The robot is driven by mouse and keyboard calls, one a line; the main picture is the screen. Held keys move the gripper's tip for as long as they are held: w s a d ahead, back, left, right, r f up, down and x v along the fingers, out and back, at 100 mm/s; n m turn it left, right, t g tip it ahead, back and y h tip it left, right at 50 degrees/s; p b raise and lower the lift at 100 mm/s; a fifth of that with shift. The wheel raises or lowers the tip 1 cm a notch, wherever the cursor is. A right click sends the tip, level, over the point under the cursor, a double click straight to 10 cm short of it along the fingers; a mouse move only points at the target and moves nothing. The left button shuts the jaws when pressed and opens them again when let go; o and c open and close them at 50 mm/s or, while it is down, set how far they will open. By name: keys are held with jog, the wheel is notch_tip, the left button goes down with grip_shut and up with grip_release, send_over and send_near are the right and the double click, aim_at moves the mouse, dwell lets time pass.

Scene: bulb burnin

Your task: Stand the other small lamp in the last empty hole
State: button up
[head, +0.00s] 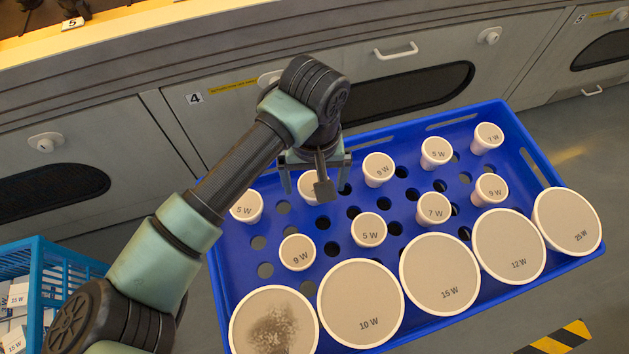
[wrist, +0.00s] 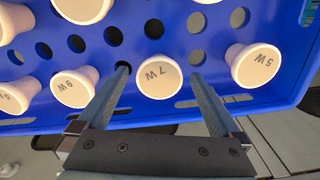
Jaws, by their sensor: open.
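A blue tray (head: 228,284) holds small white lamps in two rows. My gripper (head: 316,181) is over the back row, its jaws open on either side of a small lamp (head: 306,190). In the wrist view this lamp (wrist: 158,78) reads 7 W and shows between the fingertips (wrist: 160,77), with no clear contact. A 5 W lamp (head: 246,207) stands to its left and a 9 W lamp (head: 378,168) to its right; the 5 W lamp also shows in the wrist view (wrist: 253,66). Several bare round holes (head: 332,249) show between the rows. I cannot tell which hole is the last empty one.
Large lamps line the tray's front side, among them a 10 W (head: 360,300), a 15 W (head: 440,272) and a dark-stained one (head: 273,322). A light blue crate (head: 60,262) with small boxes stands at left. Grey cabinets (head: 390,85) run close behind the tray.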

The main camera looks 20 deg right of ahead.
notch_tip(320, 180, up, 10)
jog(key=p, duration=0.2)
jog(key=shift+r+p, duration=0.25)
jog(key=shift+p, duration=0.15)
